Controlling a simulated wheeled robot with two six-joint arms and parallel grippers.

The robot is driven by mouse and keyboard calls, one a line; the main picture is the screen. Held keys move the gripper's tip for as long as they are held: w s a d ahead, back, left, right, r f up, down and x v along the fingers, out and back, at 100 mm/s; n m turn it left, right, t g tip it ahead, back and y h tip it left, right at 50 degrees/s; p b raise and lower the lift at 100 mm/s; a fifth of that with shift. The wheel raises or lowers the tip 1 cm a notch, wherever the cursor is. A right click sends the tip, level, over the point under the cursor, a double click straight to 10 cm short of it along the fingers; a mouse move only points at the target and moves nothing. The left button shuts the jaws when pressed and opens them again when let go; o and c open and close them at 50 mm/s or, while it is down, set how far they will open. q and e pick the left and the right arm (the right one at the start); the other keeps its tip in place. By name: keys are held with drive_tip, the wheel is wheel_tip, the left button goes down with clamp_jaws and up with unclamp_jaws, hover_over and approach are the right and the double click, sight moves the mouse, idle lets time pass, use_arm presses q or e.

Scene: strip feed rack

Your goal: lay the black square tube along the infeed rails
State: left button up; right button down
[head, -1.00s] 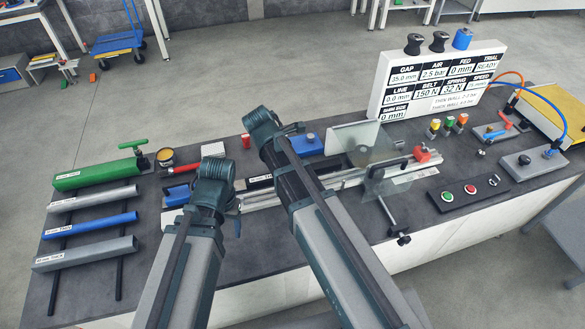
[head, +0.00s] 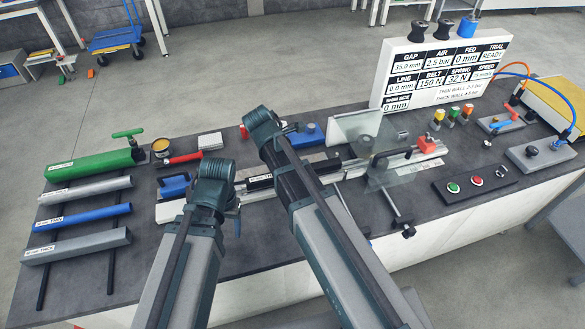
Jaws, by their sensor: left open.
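The black square tube (head: 262,183) has a white label near its left end. It lies lengthwise along the line of the silver infeed rails (head: 352,173), partly hidden behind my right arm. I cannot tell whether it is fully seated. My left gripper (head: 237,222) is open, in front of the tube's left end in the picture and apart from it as far as I can see. My right arm crosses over the middle of the rails. Its wrist shows, but its fingers are hidden or cannot be made out.
A green tube (head: 95,165), a grey tube (head: 90,188), a blue tube (head: 85,216) and a thicker grey tube (head: 80,247) lie on the left rack. A clear guard (head: 395,170), white plate (head: 352,127) and display board (head: 440,75) stand right. Buttons (head: 475,180) sit at the front.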

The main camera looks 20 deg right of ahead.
use_arm(q)
drive_tip(key=shift+f+b, duration=0.6)
use_arm(e)
drive_tip(key=shift+f, duration=0.6)
drive_tip(key=shift+c, duration=2.2)
unclamp_jaws()
use_arm(q)
drive_tip(key=shift+r, duration=0.1)
wheel_tip(320, 180, up, 13)
drive_tip(key=p, duration=1.3)
use_arm(e)
drive_tip(key=v, duration=1.4)
use_arm(q)
drive_tip(key=shift+f, duration=0.2)
use_arm(e)
drive_tip(key=shift+f, duration=0.15)
